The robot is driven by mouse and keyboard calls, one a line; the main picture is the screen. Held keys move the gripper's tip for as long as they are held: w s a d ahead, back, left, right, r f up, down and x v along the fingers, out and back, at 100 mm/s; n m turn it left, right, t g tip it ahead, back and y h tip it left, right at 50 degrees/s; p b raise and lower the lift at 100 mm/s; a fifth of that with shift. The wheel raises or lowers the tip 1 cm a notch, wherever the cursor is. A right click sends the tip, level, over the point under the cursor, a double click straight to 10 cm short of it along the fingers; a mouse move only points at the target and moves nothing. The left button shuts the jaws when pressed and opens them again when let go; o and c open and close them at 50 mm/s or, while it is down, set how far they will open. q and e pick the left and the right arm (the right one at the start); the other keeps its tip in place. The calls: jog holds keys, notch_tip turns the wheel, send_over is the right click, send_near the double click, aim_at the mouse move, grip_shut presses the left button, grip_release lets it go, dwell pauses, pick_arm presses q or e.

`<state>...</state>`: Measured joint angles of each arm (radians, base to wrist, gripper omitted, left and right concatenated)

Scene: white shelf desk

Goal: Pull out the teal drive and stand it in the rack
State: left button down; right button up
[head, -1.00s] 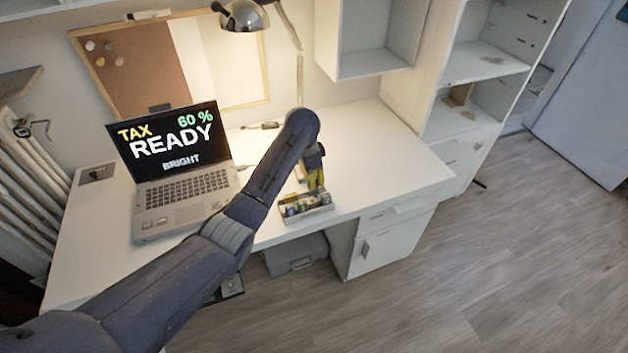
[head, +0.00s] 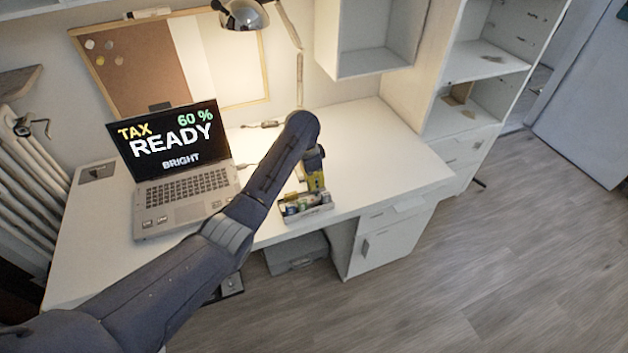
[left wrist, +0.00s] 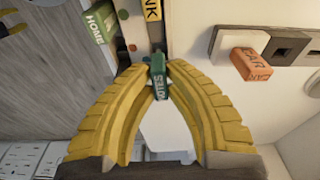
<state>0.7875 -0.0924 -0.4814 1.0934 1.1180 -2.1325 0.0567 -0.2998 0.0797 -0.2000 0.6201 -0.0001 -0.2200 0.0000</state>
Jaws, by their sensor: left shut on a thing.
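My left gripper (left wrist: 157,72) is shut on a teal drive (left wrist: 158,80) lettered NOTES, holding it between its yellow fingertips. In the head view the left gripper (head: 317,184) points down right at the rack (head: 318,216), near the desk's front edge; my arm covers part of this area. The rack holds several drives. In the wrist view a green drive (left wrist: 99,22) lettered HOME and a yellow drive (left wrist: 152,10) stand beside the held one. I cannot tell whether the teal drive touches the rack. My right gripper is out of view.
An orange drive (left wrist: 251,64) sits at a block with dark slots (left wrist: 292,46) on the desk. An open laptop (head: 180,180) stands left of my arm. The white desk (head: 385,160) is clear to the right. A lamp (head: 240,15) hangs above the back.

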pick_arm(q)
jog(key=shift+f, duration=1.5)
jog(key=c, duration=1.4)
grip_release()
jog(key=shift+o, duration=0.2)
jog(key=shift+s+a+r, duration=0.1)
jog(key=shift+a+r, duration=0.15)
jog(key=shift+r, duration=1.75)
jog(key=shift+s+a+r, duration=0.1)
jog(key=shift+a+r, duration=0.2)
jog(key=shift+r, duration=1.65)
jog(key=shift+s+a+r, duration=0.1)
jog(key=shift+a+r, duration=0.15)
jog(key=shift+r, duration=1.75)
